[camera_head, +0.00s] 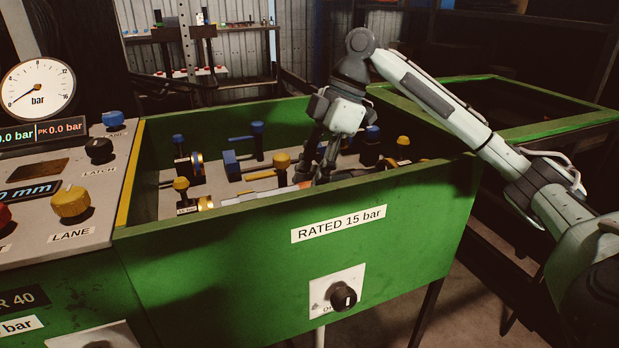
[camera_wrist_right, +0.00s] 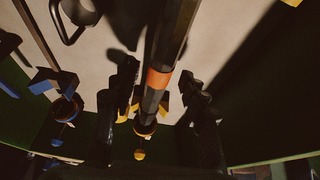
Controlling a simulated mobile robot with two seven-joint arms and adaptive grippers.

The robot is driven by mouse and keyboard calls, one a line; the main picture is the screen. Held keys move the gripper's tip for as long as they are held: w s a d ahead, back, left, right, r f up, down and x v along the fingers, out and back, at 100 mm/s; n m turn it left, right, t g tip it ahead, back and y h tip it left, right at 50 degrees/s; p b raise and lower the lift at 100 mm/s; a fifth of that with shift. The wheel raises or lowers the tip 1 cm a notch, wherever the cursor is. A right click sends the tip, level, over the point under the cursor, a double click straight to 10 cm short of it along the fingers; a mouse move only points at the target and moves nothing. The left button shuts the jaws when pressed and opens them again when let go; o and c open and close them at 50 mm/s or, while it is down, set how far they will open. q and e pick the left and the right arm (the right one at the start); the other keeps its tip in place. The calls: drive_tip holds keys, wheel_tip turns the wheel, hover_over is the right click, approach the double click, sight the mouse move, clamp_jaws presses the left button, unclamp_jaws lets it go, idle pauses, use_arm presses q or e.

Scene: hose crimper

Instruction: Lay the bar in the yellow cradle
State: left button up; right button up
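The bar (camera_head: 262,193) lies low along the near wall inside the green bin, and its orange band shows near my right gripper (camera_head: 318,172). In the right wrist view the dark bar (camera_wrist_right: 169,45) runs between the two fingers of my right gripper (camera_wrist_right: 158,100), with a gap visible on each side. The gripper is open and points down. Yellow cradle prongs (camera_wrist_right: 135,104) show on both sides of the bar beyond its orange band. I cannot tell whether the bar rests in them. My left gripper is not in view.
The green bin (camera_head: 205,262) has high walls close to the gripper. Inside stand blue-knobbed posts (camera_head: 257,128) and yellow-knobbed posts (camera_head: 282,160). A control panel with a gauge (camera_head: 38,88) is at left. An open green bin (camera_head: 560,126) is at right.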

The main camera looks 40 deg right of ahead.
drive_tip(key=shift+f, duration=0.15)
drive_tip(key=v, duration=1.2)
idle(0.6)
